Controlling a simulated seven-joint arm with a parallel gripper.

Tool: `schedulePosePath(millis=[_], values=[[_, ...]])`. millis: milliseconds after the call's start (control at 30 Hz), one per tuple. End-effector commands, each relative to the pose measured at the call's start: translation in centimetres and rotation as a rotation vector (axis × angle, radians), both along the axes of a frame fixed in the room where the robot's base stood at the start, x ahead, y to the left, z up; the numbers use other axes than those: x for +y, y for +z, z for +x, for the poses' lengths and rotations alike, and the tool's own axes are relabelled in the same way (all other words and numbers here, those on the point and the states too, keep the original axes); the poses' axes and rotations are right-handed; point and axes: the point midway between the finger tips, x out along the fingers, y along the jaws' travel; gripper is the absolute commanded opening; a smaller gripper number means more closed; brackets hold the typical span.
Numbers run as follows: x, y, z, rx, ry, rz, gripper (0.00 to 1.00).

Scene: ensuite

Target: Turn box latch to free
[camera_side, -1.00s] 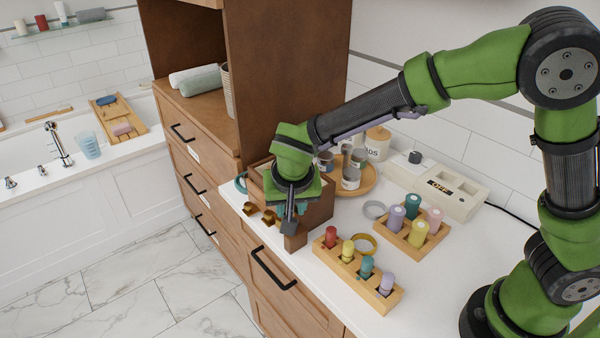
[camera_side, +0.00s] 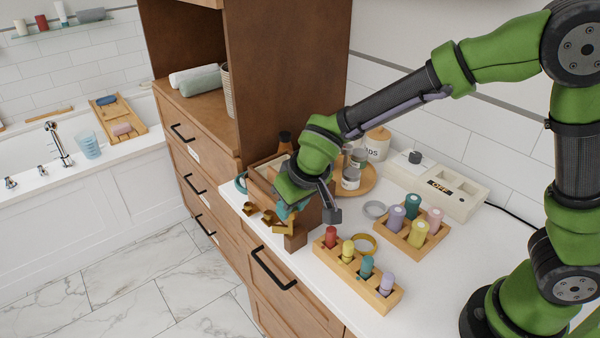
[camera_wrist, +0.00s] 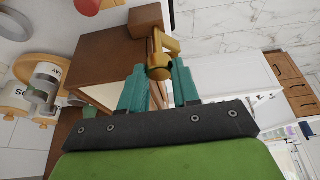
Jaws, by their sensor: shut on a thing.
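The brown wooden box (camera_side: 318,208) stands on the white counter, partly hidden behind my gripper. Its brass latch (camera_side: 284,229) shows just below my fingers, by a small brown block at the box's front. In the wrist view the latch (camera_wrist: 161,62) has a round knob and a bent arm, and it sits between my teal fingertips. My gripper (camera_side: 287,212) is tilted and shut on the latch; it also shows in the wrist view (camera_wrist: 160,78). How far the latch is turned is hard to tell.
A round tray (camera_side: 370,181) with cans stands behind the box.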

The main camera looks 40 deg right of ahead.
Motion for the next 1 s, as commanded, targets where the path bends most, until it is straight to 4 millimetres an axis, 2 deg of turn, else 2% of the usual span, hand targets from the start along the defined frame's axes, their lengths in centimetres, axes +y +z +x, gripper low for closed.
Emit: schedulePosePath(millis=[333, 367, 500, 533, 833, 1000], values=[[0.0, 0.1, -0.1, 0.002, 0.0, 0.001, 0.0], [0.0, 0.1, -0.1, 0.002, 0.0, 0.001, 0.32], [0.0, 0.1, -0.1, 0.002, 0.0, 0.001, 0.54], [0.0, 0.1, -0.1, 0.001, 0.0, 0.001, 0.56], [0.0, 0.2, -0.1, 0.0, 0.001, 0.001, 0.56], [0.1, 2.0, -0.7, -0.004, 0.003, 0.003, 0.56]])
